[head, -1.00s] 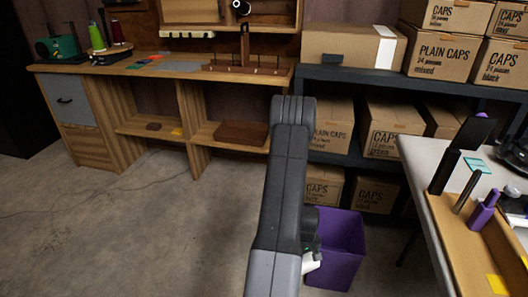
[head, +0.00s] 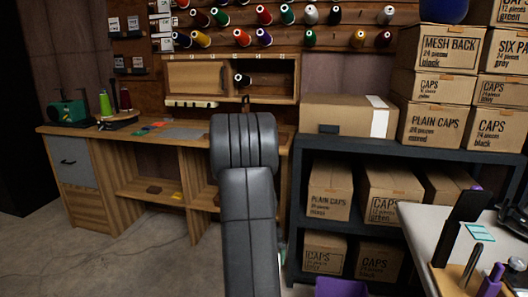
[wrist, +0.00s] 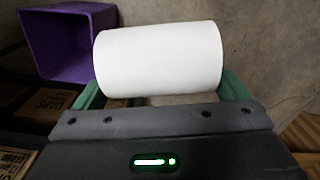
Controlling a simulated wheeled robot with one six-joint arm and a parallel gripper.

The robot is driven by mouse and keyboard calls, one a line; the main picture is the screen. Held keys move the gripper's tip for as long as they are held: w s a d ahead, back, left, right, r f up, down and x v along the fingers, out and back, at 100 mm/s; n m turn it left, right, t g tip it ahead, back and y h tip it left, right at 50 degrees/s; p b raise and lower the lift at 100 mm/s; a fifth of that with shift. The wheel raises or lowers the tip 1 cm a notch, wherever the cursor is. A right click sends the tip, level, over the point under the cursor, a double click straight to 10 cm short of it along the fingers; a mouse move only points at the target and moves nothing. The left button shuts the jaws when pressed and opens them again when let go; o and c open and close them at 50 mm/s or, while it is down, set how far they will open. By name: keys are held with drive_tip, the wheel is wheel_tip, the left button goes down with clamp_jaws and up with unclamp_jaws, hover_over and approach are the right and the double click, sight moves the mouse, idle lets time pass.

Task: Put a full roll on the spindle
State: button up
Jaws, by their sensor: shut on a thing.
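A full white roll (wrist: 160,58) lies crosswise between the green fingers of my gripper (wrist: 162,88) in the wrist view. My gripper is shut on the roll, with a finger at each end. The head view does not show the gripper or the roll; my dark arm stands in the middle. I cannot tell for sure which thing is the spindle. A thin upright post (head: 245,103) shows at the wooden bench, partly behind my arm.
A purple bin (wrist: 70,42) stands on the floor near the roll. A wooden bench (head: 110,140) runs along the back wall under racks of thread cones. A dark shelf (head: 375,150) holds several cap boxes. A grey table (head: 415,225) with tools is at right. The left floor is clear.

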wheel_tip(320, 180, up, 19)
drive_tip(key=s+p, duration=0.2)
drive_tip(key=p, duration=2.6)
drive_tip(key=shift+s, duration=0.25)
drive_tip(key=shift+f, duration=0.15)
